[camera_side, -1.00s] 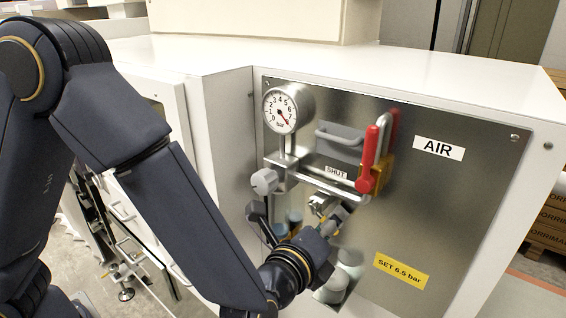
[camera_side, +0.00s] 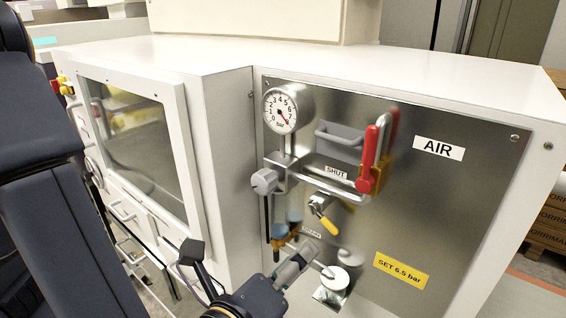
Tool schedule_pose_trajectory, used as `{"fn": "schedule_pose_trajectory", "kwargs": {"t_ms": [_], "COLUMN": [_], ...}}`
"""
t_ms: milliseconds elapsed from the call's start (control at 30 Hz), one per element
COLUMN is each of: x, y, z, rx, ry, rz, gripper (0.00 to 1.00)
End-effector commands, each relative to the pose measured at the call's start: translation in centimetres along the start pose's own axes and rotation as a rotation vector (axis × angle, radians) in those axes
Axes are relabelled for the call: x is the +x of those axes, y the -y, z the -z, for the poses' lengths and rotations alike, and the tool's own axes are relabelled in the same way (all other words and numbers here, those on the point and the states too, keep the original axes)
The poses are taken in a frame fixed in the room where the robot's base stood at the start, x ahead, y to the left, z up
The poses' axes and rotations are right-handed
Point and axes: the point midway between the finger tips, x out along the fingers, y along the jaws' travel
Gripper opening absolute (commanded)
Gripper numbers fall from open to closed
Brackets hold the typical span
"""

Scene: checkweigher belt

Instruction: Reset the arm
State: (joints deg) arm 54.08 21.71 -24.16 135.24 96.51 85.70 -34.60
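My gripper (camera_side: 248,254) is at the bottom centre, in front of the air panel's lower left. Its two fingers appear spread apart, with nothing visible between them. The right finger overlaps the panel's lower fittings in this view; I cannot tell whether it touches them. My dark arm fills the left edge, and part of it is out of frame. The metal air panel (camera_side: 460,220) carries a round gauge (camera_side: 280,110), its needle near 7. A red lever (camera_side: 369,160) stands upright beside the SHUT label (camera_side: 336,172). A small yellow-handled valve (camera_side: 322,215) sits below.
A grey knob (camera_side: 265,182) and two small filter bowls (camera_side: 279,236) project from the panel's left side. A white cylinder (camera_side: 334,279) is low on the panel. A windowed white cabinet (camera_side: 186,130) stands left. Space before the panel's right half is clear.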

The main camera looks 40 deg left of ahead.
Motion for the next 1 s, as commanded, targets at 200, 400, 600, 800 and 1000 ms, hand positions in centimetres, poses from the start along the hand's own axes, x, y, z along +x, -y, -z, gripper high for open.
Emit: {"fn": "schedule_pose_trajectory", "kwargs": {"t_ms": [200, 400, 600, 800, 1000], "x": [1.4, 2.5, -3.3, -6.2, -6.4], "y": [-0.8, -6.0, -13.1, -12.7, -10.6], "z": [-3.6, -16.2, -24.1, -24.2, -24.5], "rx": [-0.036, -0.258, -0.866, -1.541, -1.844], "ry": [0.097, 0.41, 0.623, 0.556, 0.465], "rz": [-0.088, -0.467, -0.937, -1.04, -0.975], "gripper": [0.39, 0.39, 0.39, 0.39, 0.39]}}
